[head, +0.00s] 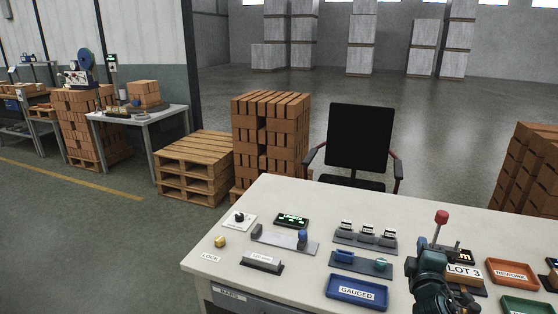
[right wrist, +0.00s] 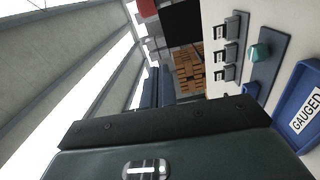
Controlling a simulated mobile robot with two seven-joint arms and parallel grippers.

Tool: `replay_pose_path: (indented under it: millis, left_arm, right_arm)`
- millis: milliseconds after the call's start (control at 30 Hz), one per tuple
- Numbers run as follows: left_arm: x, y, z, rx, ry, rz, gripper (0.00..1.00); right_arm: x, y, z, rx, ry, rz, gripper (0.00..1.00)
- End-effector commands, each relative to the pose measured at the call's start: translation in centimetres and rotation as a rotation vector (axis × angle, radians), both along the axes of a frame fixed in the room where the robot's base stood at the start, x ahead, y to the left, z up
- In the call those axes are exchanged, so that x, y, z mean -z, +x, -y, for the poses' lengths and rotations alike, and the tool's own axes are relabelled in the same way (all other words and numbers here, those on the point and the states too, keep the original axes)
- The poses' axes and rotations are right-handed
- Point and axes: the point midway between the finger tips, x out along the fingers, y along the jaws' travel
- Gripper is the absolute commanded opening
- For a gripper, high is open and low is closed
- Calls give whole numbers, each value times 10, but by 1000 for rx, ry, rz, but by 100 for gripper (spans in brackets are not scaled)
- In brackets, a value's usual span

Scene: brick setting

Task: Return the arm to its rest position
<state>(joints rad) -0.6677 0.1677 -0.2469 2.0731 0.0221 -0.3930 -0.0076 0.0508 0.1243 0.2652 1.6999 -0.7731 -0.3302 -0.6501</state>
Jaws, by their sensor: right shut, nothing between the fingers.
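My right gripper (head: 430,262) is over the front right part of the white table (head: 305,215) in the head view. It is shut and holds nothing. In the right wrist view its dark fingers (right wrist: 158,88) show close together beyond the dark gripper body. In the head view it is just left of the LOT 3 sign (head: 464,271) and partly covers the things behind it. I cannot tell its exact height above the table. My left gripper is in neither view.
Near my right gripper are a blue GAUGED tray (head: 357,292), a red-knobbed lever (head: 441,217), an orange REWORK tray (head: 512,273) and a three-switch panel (head: 365,237). A black chair (head: 360,140) stands behind the table. Brick stacks (head: 270,140) and pallets (head: 194,165) stand beyond.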

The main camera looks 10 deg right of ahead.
Motion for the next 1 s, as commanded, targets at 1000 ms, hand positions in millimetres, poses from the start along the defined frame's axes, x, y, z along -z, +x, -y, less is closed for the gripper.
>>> replay_pose_path:
  millis: [1000]
  left_arm:
    - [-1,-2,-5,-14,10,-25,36]
  right_arm:
    - [164,-237,-298,-172,1527,-318,0]
